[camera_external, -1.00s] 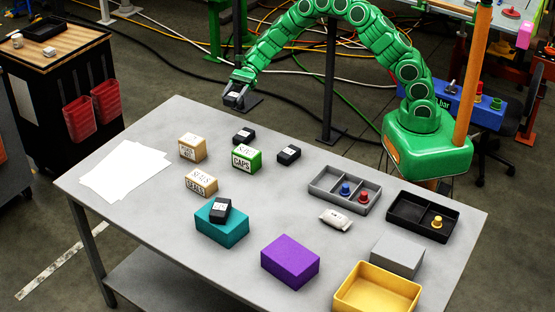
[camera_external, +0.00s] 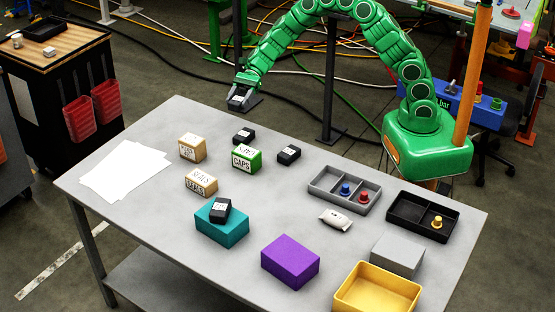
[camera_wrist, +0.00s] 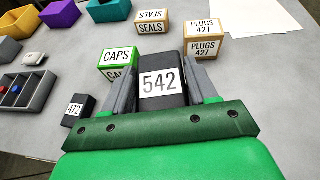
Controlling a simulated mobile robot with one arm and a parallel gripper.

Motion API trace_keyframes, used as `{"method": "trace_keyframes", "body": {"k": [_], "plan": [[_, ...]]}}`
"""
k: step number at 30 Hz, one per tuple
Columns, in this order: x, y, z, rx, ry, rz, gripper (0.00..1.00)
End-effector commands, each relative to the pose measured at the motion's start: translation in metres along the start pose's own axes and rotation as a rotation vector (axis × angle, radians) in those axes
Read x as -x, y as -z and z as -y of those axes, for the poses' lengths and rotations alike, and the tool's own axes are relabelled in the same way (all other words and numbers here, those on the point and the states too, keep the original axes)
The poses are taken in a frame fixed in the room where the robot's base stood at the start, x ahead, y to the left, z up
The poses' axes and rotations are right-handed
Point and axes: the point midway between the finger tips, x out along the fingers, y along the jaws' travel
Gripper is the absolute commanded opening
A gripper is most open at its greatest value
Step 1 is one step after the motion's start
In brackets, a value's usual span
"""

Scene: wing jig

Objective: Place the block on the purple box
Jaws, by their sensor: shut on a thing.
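My gripper (camera_external: 240,99) is shut on a black block (camera_wrist: 160,82) with a white label reading 542. The block sits between both fingers in the wrist view. My gripper is raised near the table's far edge in the external view. The purple box (camera_external: 290,262) stands near the table's front edge, well away from my gripper, and its visible top is bare. The purple box also shows at the top left of the wrist view (camera_wrist: 62,13).
A teal box (camera_external: 222,228) carries a black block (camera_external: 220,210). Two more black blocks (camera_external: 244,136) (camera_external: 289,154) lie near the green CAPS box (camera_external: 242,162). A yellow bin (camera_external: 378,290), grey box (camera_external: 397,256) and divided trays (camera_external: 345,190) stand at the right.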

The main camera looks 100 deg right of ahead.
Motion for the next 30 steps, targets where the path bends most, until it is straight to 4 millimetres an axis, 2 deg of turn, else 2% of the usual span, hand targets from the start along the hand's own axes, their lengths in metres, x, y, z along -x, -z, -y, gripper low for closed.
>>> {"method": "trace_keyframes", "body": {"k": [3, 14, 21, 30], "plan": [[-0.032, -0.019, -0.017, 0.018, -0.037, 0.004, 0.02], [-0.117, -0.068, -0.074, 0.064, -0.137, 0.008, 0.02], [-0.168, -0.099, -0.123, 0.093, -0.206, 0.011, 0.02], [-0.224, -0.133, -0.193, 0.128, -0.295, 0.013, 0.02]]}}
